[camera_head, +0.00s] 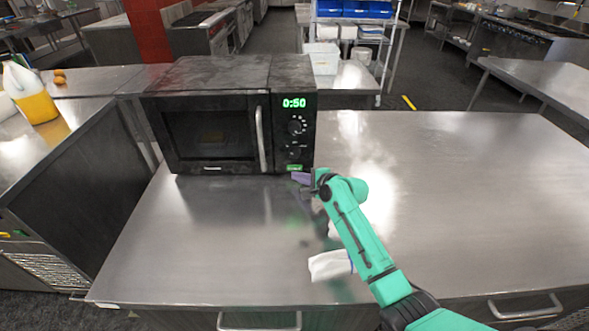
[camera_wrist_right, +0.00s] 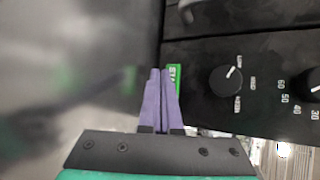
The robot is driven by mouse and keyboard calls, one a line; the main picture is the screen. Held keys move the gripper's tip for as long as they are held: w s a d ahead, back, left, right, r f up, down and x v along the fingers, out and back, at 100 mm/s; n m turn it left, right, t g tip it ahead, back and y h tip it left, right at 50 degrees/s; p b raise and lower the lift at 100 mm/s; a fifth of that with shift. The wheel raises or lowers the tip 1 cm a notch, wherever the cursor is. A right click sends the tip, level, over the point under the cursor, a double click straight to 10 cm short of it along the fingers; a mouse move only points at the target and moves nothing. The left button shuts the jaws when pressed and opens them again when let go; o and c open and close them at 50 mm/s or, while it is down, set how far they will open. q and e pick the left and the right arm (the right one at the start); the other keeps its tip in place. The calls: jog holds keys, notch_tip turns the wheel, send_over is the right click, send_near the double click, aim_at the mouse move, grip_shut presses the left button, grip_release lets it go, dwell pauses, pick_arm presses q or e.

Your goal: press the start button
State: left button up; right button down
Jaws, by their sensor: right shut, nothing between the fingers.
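A black microwave (camera_head: 212,128) stands on the steel table with its door shut. Its display (camera_head: 294,103) reads 0:50 in green. The green start button (camera_head: 294,168) is at the bottom of its control panel, below two knobs. In the right wrist view the start button (camera_wrist_right: 174,77) shows beside my fingertips, partly hidden by them. My right gripper (camera_head: 302,178) is shut and empty, its purple fingers at the panel's lower edge. In the right wrist view the shut fingers (camera_wrist_right: 160,72) overlap the button's edge; whether they touch it I cannot tell. My left gripper is not in view.
The steel table (camera_head: 470,190) is clear to the right. A white cloth-like item (camera_head: 328,265) lies near the front, under my right arm.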

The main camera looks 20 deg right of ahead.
jog(key=shift+w, duration=0.1)
dwell(0.5)
jog(key=shift+w+d, duration=0.1)
jog(key=shift+w, duration=0.2)
